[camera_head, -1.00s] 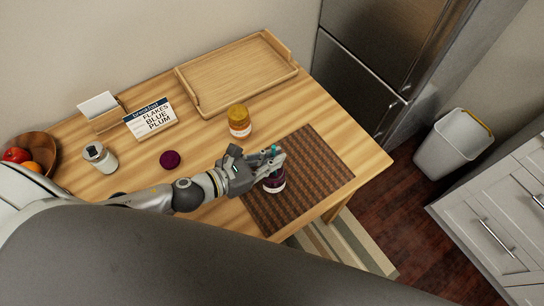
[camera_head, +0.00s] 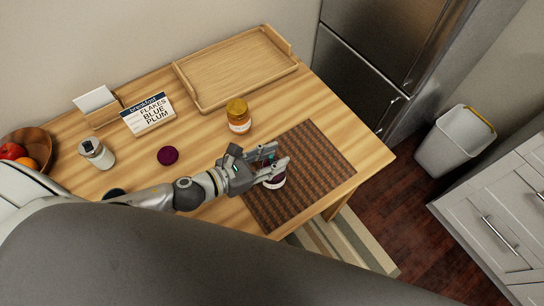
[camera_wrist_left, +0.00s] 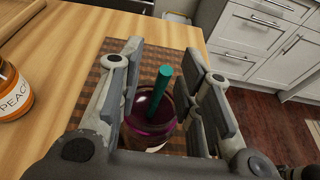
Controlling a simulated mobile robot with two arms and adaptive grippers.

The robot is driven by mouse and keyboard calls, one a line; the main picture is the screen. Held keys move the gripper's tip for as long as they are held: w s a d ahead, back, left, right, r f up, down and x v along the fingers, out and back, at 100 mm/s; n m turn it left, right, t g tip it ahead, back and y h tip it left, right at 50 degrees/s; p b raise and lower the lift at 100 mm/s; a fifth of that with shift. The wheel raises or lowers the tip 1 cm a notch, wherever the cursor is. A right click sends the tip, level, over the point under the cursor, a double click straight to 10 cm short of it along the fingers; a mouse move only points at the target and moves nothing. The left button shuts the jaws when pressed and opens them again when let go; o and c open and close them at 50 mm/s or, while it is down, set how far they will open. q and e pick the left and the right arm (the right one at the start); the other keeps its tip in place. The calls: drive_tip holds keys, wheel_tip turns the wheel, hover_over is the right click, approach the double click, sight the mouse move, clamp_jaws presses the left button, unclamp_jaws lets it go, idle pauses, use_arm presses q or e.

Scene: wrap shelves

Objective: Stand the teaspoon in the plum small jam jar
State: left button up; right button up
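The plum small jam jar (camera_head: 277,182) stands upright on the brown woven placemat (camera_head: 318,170), with its mouth open. In the left wrist view the jar (camera_wrist_left: 146,132) shows dark purple glass. The teaspoon (camera_wrist_left: 161,84) stands in it, its teal handle sticking up out of the mouth and tilted; its lower end is hidden in the jar. My left gripper (camera_head: 282,160) is open at the jar. In the wrist view its fingers (camera_wrist_left: 164,90) are spread on either side of the handle, with gaps to it. My right gripper is not in view.
A peach jar (camera_head: 238,116) with an orange lid stands behind the gripper. A plum-coloured lid (camera_head: 168,156), a glass jar (camera_head: 97,154), a breakfast sign (camera_head: 149,115), a fruit bowl (camera_head: 44,150) and a wooden tray (camera_head: 225,80) are also on the table. The placemat's right side is clear.

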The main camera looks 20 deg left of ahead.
use_arm(q)
drive_tip(key=v, duration=1.2)
idle(0.5)
drive_tip(key=shift+a+r, duration=0.1)
idle(0.6)
